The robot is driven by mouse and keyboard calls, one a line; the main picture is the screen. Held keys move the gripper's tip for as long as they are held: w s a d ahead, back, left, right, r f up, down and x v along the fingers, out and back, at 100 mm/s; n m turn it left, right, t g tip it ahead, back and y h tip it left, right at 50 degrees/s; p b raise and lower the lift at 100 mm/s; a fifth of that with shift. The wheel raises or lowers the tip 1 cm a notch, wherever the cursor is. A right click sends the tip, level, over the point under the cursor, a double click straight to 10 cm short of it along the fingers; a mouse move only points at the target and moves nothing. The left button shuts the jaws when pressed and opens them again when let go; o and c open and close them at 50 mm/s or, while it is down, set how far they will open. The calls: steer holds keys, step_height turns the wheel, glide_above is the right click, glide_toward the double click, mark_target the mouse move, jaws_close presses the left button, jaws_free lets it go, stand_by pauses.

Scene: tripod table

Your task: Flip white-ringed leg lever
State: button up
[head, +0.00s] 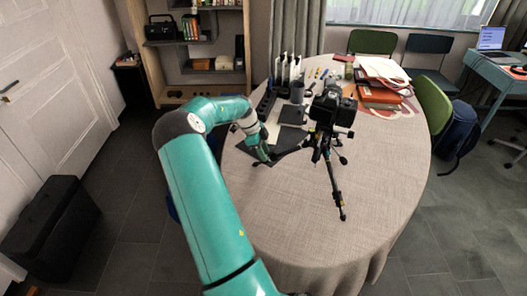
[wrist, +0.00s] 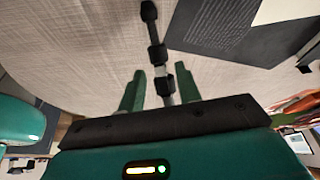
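A black tripod (head: 333,180) stands on the round table with a black camera (head: 331,107) on top. One leg reaches left toward my gripper (head: 262,157), which is low over the table. In the wrist view, that leg (wrist: 153,32) runs down between the two green fingers of my gripper (wrist: 160,80). The fingers are apart, one on each side, with gaps to the leg. Black clamp parts (wrist: 157,55) sit on the leg, with a small pale band (wrist: 159,70) just below the upper one. I cannot tell whether its lever is open or shut.
The table (head: 290,215) has a beige cloth, clear at the front. A dark flat book or folder (wrist: 225,30) lies near the leg. A mug (head: 298,91), standing files and a stack of orange books (head: 380,97) are farther back. Chairs stand behind and to the right.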

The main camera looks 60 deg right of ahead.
steer(key=shift+c, duration=0.2)
jaws_close()
steer(key=t, duration=0.1)
steer(key=r+t, duration=0.1)
steer(key=t+y, duration=0.1)
steer(key=t, duration=0.1)
steer(key=shift+s+d+r, duration=0.2)
steer(key=shift+s+r, duration=0.15)
steer(key=shift+s+d+r+t+y, duration=0.15)
steer(key=shift+r+t+y, duration=0.1)
steer(key=shift+t, duration=0.55)
steer(key=shift+s+a+r+t+y, duration=0.15)
steer(key=shift+t+y, duration=0.15)
steer(key=shift+t, duration=0.5)
steer(key=shift+s+d+r+t+y, duration=0.15)
steer(key=shift+t+y, duration=0.1)
steer(key=shift+t, duration=0.55)
steer(key=shift+o, duration=0.2)
jaws_free()
